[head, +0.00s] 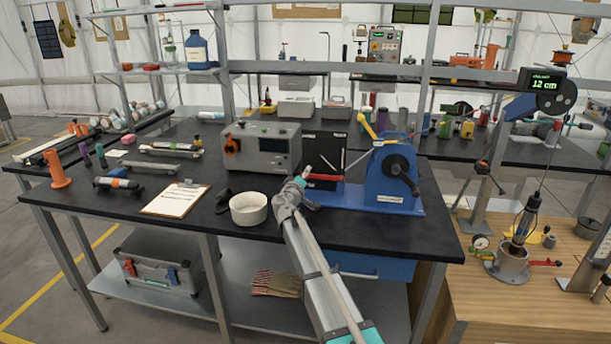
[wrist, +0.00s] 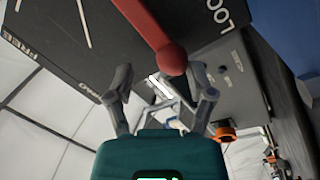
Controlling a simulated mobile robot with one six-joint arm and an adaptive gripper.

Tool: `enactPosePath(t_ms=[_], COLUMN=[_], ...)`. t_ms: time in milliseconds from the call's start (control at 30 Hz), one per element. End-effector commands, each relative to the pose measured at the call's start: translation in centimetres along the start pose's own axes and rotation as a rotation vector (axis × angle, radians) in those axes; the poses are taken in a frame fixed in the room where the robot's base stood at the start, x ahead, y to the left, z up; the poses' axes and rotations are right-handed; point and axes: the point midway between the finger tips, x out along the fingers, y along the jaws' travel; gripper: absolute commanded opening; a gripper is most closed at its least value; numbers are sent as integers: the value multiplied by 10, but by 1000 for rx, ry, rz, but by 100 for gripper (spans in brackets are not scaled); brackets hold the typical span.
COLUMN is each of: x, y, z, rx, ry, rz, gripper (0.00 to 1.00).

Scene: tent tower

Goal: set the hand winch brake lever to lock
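The hand winch (head: 393,178) is blue with a black crank and stands at the right end of the black bench. Its red brake lever (head: 324,178) points left, in front of a black panel (head: 322,148). In the wrist view the lever (wrist: 150,22) ends in a red ball. The panel (wrist: 110,45) bears LOCK at the upper right and FREE at the left, upside down. The lever shows between the two words; its exact setting I cannot tell. My gripper (head: 309,186) is at the lever's end. Its fingers (wrist: 163,88) are open, apart on either side below the ball; contact is unclear.
A grey box with an orange knob (head: 262,146) stands left of the panel. A white bowl (head: 249,208), a clipboard (head: 175,199) and a dark object (head: 223,197) lie left of my arm. The bench front right is clear.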

Motion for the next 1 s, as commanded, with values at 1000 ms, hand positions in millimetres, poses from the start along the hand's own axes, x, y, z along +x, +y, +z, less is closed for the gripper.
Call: enactPosePath(t_ms=[1000], x=[-51], y=[0], z=[1], rx=[0], ry=[0], rz=[0], gripper=[69])
